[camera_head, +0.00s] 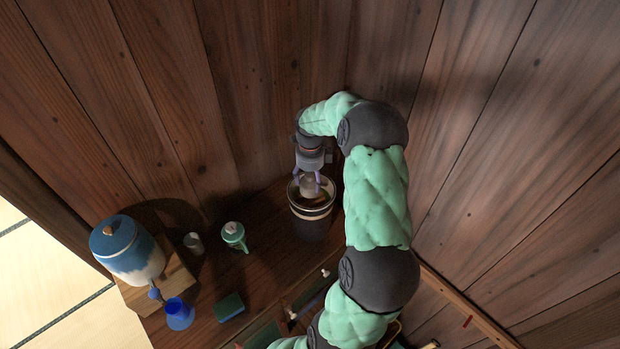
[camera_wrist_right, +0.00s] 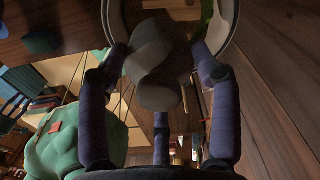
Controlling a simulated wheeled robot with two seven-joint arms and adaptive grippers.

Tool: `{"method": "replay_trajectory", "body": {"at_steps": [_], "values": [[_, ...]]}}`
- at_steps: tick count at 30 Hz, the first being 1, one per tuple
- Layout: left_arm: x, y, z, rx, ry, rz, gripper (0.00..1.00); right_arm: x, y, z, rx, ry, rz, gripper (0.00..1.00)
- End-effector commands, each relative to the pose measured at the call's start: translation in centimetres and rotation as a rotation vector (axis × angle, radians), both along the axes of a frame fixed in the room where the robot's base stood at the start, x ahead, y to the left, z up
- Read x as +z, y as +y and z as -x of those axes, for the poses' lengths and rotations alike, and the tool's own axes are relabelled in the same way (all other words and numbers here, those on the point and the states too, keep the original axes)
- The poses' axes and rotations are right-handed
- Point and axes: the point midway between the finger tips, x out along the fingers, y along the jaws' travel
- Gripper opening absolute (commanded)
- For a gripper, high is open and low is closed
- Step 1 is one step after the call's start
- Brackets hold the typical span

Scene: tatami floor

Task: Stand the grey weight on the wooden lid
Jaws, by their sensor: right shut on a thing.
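The grey weight (camera_head: 308,188) is between the fingers of my right gripper (camera_head: 308,178), which is shut on it. It is at the mouth of a dark crock (camera_head: 311,228) with a pale rim. In the right wrist view, the weight (camera_wrist_right: 158,55) shows its round knob toward the camera, with the fingers around it and the pale rim curving behind. The wooden lid is mostly hidden by the weight and gripper; I cannot tell whether the weight touches it. My left gripper is not in view.
The crock stands on a wooden counter (camera_head: 262,268) near a plank wall. To its left are a green-and-white bottle (camera_head: 234,236), a small grey cup (camera_head: 194,243), a blue-and-white dispenser (camera_head: 127,250), a blue cup (camera_head: 179,313) and a sponge (camera_head: 229,307).

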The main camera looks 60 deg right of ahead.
Motion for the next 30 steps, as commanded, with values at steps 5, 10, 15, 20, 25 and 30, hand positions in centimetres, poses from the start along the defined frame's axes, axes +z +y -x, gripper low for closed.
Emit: {"method": "replay_trajectory", "body": {"at_steps": [5,10,15,20,25,30], "values": [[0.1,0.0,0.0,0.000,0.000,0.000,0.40,-0.3,-0.6,-0.4,-0.001,-0.004,0.004,0.05],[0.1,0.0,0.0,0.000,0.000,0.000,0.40,-1.1,-1.1,-0.7,-0.001,-0.004,0.004,0.05],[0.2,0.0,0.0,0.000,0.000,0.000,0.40,-3.2,-1.1,-0.7,-0.001,-0.004,0.003,0.05],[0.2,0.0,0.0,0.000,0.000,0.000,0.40,-4.0,-1.1,-0.7,-0.001,-0.004,0.005,0.05],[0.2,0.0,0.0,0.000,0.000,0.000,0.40,-4.0,-1.1,-0.7,-0.001,-0.005,0.005,0.05],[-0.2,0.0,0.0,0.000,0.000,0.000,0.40,-4.3,-1.1,-0.7,-0.001,-0.005,0.005,0.05]]}}
